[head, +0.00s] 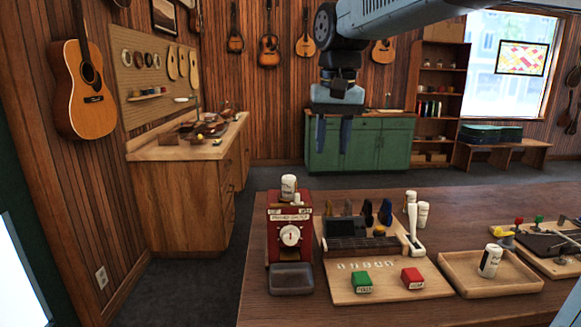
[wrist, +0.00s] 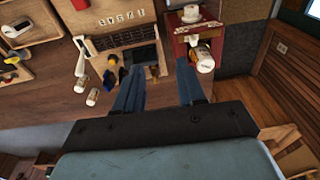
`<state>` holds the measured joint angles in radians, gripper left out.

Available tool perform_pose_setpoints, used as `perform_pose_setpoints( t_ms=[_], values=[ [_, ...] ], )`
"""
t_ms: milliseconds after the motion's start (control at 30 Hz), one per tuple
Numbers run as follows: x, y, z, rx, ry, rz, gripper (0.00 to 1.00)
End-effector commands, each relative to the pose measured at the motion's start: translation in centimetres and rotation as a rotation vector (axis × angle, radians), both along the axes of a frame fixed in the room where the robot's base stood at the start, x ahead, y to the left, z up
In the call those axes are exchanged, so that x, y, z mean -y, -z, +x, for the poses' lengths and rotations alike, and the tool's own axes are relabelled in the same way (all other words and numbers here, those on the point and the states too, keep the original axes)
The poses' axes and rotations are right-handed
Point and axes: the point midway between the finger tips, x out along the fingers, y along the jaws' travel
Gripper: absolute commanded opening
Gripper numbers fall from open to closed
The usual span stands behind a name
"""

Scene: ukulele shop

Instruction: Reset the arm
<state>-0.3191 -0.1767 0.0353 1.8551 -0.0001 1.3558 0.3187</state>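My gripper (head: 333,135) hangs pointing down in the upper middle of the head view, above and behind the table's far edge. Its two dark blue fingers are apart with nothing between them. In the wrist view my gripper (wrist: 158,90) also shows open and empty, with its fingers over the table's edge. My grey arm (head: 400,15) comes in from the top right of the head view. No held object is visible.
A wooden table (head: 260,312) bears a red dispenser (head: 290,250) with a white bottle (head: 288,187) on top, a wooden board (head: 395,288) with green and red blocks, and a tray (head: 500,285) with a bottle (head: 490,260). A green cabinet (head: 385,148) stands behind.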

Motion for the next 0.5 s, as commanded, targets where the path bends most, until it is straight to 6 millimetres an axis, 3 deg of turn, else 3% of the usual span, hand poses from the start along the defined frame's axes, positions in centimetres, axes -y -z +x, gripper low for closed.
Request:
perform_pose_setpoints(
  t_ms=[33, 200, 500],
  values=[
    [1.6, 0.3, -1.2, 0.025, 0.008, 0.006, 0.39],
    [5.5, 1.8, -4.5, 0.106, 0.016, 0.016, 0.39],
    [11.2, 5.9, -10.7, 0.251, 0.033, 0.012, 0.39]
  ],
)
